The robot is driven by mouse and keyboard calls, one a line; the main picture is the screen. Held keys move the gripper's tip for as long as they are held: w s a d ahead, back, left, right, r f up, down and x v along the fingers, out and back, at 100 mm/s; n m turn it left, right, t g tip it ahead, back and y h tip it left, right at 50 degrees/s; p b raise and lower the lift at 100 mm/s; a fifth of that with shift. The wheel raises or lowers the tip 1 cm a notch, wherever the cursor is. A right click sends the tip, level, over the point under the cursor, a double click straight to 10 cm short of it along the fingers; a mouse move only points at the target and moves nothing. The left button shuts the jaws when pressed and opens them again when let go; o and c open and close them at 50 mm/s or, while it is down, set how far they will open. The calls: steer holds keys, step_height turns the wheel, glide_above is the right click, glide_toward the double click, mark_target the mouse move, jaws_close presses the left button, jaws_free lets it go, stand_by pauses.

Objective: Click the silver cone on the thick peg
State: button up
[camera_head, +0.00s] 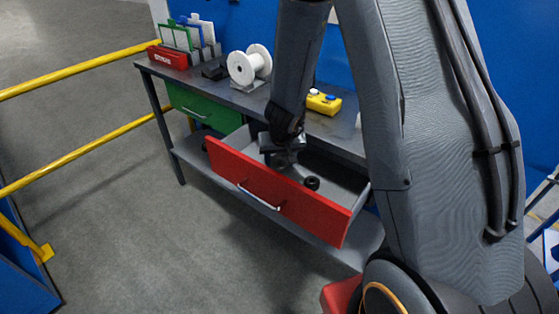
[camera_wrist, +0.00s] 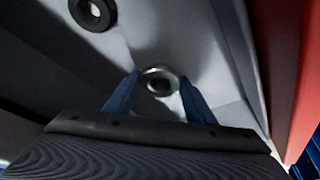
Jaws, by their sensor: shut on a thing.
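My gripper (camera_head: 283,158) is down inside the open red drawer (camera_head: 272,194). In the wrist view, its two blue fingers (camera_wrist: 161,77) are shut on a silver ring-shaped piece, which looks like the silver cone (camera_wrist: 150,74), seen end-on with a dark hole in its middle. I cannot tell whether the cone touches the drawer floor. In the head view my gripper largely hides the cone. I cannot make out a thick peg in either view.
A black ring (camera_head: 312,183) lies on the drawer floor; it also shows in the wrist view (camera_wrist: 92,14). The drawer walls stand close around my gripper. On the bench top are a white spool (camera_head: 238,69), a yellow button box (camera_head: 325,104) and a red rack (camera_head: 168,58).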

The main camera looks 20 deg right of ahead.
steer(key=shift+f, duration=0.1)
steer(key=shift+f+b, duration=0.15)
steer(key=shift+b, duration=0.15)
steer(key=o, duration=1.2)
steer(key=p+v, duration=0.6)
steer(key=v, duration=0.2)
